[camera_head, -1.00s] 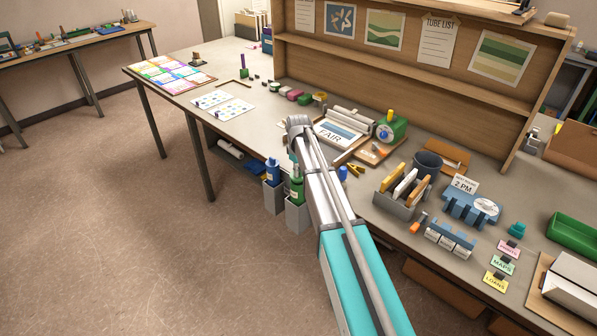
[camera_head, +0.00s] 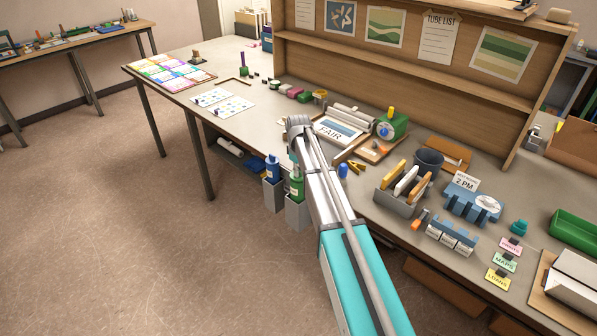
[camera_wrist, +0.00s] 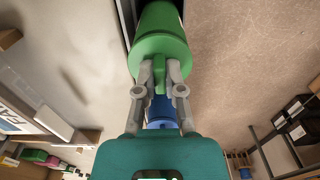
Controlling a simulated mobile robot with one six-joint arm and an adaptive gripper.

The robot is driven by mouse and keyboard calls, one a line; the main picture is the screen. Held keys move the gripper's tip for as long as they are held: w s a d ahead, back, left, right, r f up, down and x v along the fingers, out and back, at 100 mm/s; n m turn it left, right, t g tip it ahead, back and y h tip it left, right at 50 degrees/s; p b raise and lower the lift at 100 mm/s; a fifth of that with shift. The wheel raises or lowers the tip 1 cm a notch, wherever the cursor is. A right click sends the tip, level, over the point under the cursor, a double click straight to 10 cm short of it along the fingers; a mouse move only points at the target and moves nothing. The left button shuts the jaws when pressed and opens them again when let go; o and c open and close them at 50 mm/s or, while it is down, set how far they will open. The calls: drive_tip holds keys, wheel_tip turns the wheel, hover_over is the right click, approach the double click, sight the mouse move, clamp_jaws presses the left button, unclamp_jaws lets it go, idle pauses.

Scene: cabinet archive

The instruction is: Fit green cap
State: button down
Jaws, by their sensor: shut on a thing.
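In the wrist view, my gripper (camera_wrist: 160,72) is shut on the narrow stem of the green cap (camera_wrist: 158,50). The cap's round face is toward the camera, in line with the green tube (camera_wrist: 166,22) behind it. I cannot tell whether cap and tube touch or leave a small gap. In the head view, the green tube (camera_head: 297,187) stands upright in a grey holder (camera_head: 298,214) at the table's front edge. My arm hides most of the gripper there.
A blue tube (camera_head: 272,171) stands in a second grey holder (camera_head: 273,195) just left. Another blue object (camera_head: 343,171) shows right of my arm. The bench (camera_head: 225,130) above carries papers, a green dispenser (camera_head: 392,125) and a grey rack (camera_head: 400,203). Open floor lies to the left.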

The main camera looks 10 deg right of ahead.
drive_tip(key=shift+f+b, duration=0.3)
drive_tip(key=shift+f, duration=0.05)
drive_tip(key=c, duration=0.7)
unclamp_jaws()
drive_tip(key=o, duration=0.5)
drive_tip(key=shift+r, duration=0.25)
drive_tip(key=shift+r+p, duration=2.8)
drive_tip(key=shift+p, duration=0.25)
drive_tip(key=shift+s, duration=0.1)
drive_tip(key=s+m, duration=0.2)
drive_tip(key=s, duration=0.7)
drive_tip(key=s+m, duration=0.2)
drive_tip(key=s, duration=0.8)
drive_tip(key=s+m, duration=0.3)
drive_tip(key=s, duration=0.6)
drive_tip(key=shift+s, duration=0.4)
